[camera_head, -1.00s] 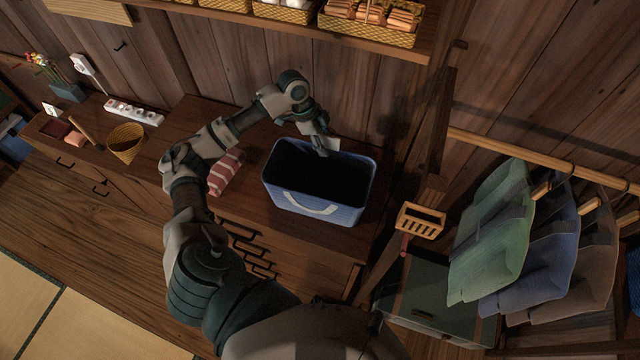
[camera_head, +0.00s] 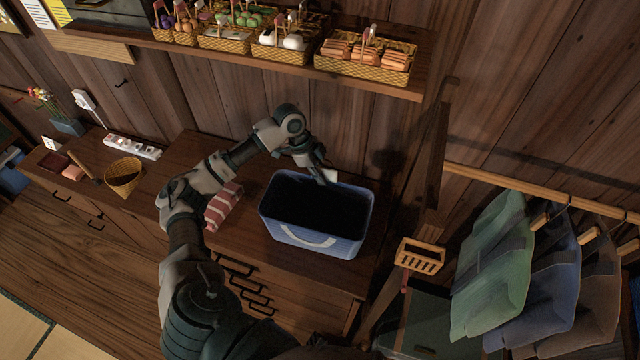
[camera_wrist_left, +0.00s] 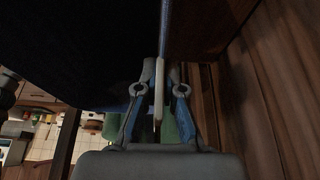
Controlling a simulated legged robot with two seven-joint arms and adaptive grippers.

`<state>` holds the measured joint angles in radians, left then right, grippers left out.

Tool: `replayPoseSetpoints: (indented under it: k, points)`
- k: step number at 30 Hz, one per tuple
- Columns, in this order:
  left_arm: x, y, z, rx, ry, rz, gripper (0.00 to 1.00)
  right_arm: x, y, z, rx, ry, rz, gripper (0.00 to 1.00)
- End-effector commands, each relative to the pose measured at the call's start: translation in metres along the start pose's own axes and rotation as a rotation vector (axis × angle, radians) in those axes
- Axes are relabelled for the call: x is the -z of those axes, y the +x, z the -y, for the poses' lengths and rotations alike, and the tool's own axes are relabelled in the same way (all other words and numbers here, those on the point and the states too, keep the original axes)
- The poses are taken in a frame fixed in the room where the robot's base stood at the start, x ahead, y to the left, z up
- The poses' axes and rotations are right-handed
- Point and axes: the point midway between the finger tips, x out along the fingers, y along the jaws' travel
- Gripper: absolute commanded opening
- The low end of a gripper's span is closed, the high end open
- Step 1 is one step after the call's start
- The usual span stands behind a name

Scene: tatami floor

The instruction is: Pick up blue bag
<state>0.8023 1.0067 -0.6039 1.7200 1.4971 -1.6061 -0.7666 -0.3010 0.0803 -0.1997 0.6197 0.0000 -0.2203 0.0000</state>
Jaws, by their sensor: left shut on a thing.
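The blue bag (camera_head: 288,231) is a box-shaped, open-topped bag with a dark inside and a pale curved handle on its front. It stands upright on the wooden cabinet (camera_head: 235,245). My left gripper (camera_head: 329,177) reaches over from the left and is shut on the bag's far rim, right of its middle. In the left wrist view, the fingers of my gripper (camera_wrist_left: 159,100) close from both sides on a thin pale strip at the bag's edge. The bag's dark side (camera_wrist_left: 80,50) fills the upper left there. My right gripper is not in view.
A red-and-white striped packet (camera_head: 223,206) lies left of the bag. A wicker basket (camera_head: 124,177) stands farther left. A shelf (camera_head: 300,66) with filled baskets hangs above. A wooden post (camera_head: 437,170) and hanging bags (camera_head: 492,262) are to the right.

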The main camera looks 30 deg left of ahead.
Motion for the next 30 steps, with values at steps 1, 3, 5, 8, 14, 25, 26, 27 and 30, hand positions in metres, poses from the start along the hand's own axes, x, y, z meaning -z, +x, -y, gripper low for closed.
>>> replayPoseSetpoints:
  k: [1,3,5,8,14,25,26,27,30]
  points:
    - [0.003,-0.005,0.001,0.003,0.002,-0.003,0.00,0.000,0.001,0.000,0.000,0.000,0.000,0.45]
    - [0.006,-0.014,0.001,0.004,0.002,-0.002,0.00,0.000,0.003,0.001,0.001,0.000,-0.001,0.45]
    - [0.010,-0.021,0.001,0.004,0.001,-0.003,0.00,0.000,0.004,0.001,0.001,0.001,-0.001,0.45]
    - [0.014,-0.022,-0.015,0.000,0.003,0.000,0.00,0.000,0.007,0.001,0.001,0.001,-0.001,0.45]
    - [0.029,-0.020,-0.063,0.002,0.006,0.001,0.00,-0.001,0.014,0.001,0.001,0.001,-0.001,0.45]
    - [0.054,-0.019,-0.139,0.000,0.002,-0.001,0.00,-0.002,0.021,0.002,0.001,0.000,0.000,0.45]
    - [0.055,-0.019,-0.141,0.000,0.002,-0.001,0.00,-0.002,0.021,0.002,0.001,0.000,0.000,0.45]
    - [0.056,-0.019,-0.145,0.000,0.000,-0.001,0.00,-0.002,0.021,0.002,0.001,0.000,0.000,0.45]
    - [0.058,-0.019,-0.150,0.000,0.000,-0.001,0.00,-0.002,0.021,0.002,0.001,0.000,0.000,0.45]
